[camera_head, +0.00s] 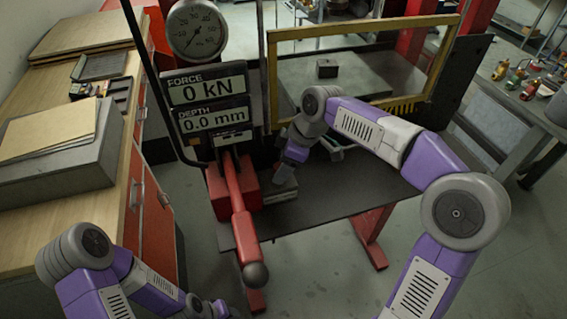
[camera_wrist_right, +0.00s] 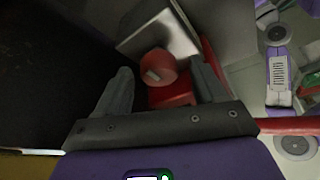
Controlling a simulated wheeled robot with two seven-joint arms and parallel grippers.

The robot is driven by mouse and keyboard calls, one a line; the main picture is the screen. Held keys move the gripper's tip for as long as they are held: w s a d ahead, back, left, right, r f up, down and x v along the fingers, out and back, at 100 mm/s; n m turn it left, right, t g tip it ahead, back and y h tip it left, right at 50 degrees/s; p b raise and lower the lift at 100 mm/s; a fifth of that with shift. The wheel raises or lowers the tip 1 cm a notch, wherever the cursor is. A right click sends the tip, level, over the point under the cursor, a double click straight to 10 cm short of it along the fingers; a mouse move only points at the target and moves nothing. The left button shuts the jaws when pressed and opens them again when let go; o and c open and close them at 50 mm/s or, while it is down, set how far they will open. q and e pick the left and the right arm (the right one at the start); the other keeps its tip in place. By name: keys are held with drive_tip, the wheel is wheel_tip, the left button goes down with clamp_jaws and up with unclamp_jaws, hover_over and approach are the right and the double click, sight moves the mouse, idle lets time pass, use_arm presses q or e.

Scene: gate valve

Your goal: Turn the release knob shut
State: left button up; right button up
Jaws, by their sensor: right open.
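The release knob (camera_wrist_right: 158,68) is a round red knob with a pale bar-shaped mark on its face, beside a grey metal block in the right wrist view. My right gripper (camera_wrist_right: 160,80) is open, with one finger on either side of the knob. A gap shows at each side, and I cannot tell any contact. In the head view my right gripper (camera_head: 289,168) is at the press, right of the red housing, and the knob cannot be made out there. My left gripper (camera_head: 212,309) is low at the bottom edge, its fingers unclear.
A red lever (camera_head: 239,215) with a dark ball end projects forward from the press. Displays (camera_head: 208,100) read 0 kN and 0.0 mm below a round gauge (camera_head: 197,29). A yellow-framed guard (camera_head: 358,29) stands behind my right arm. A wooden bench (camera_head: 22,220) is at left.

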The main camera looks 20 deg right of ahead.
drive_tip(key=c, duration=1.1)
drive_tip(key=shift+o, duration=0.2)
drive_tip(key=m, duration=0.2)
drive_tip(key=m+t+h, duration=0.1)
drive_tip(key=m, duration=0.1)
drive_tip(key=shift+s+a+t, duration=0.1)
drive_tip(key=shift+a+t, duration=0.05)
drive_tip(key=shift+t, duration=0.15)
drive_tip(key=m, duration=0.2)
drive_tip(key=m+t+h+b, duration=0.1)
drive_tip(key=m, duration=0.2)
drive_tip(key=shift+a+h, duration=0.1)
drive_tip(key=shift+h, duration=0.2)
drive_tip(key=m, duration=0.2)
drive_tip(key=m+h, duration=0.1)
drive_tip(key=m, duration=0.1)
drive_tip(key=shift+a+m+h+b, duration=0.1)
drive_tip(key=shift+m+h+b, duration=0.2)
drive_tip(key=shift+a+m+h, duration=0.1)
drive_tip(key=shift+m+h, duration=0.8)
drive_tip(key=shift+m, duration=1.3)
drive_tip(key=o, duration=1.1)
drive_tip(key=shift+c, duration=0.2)
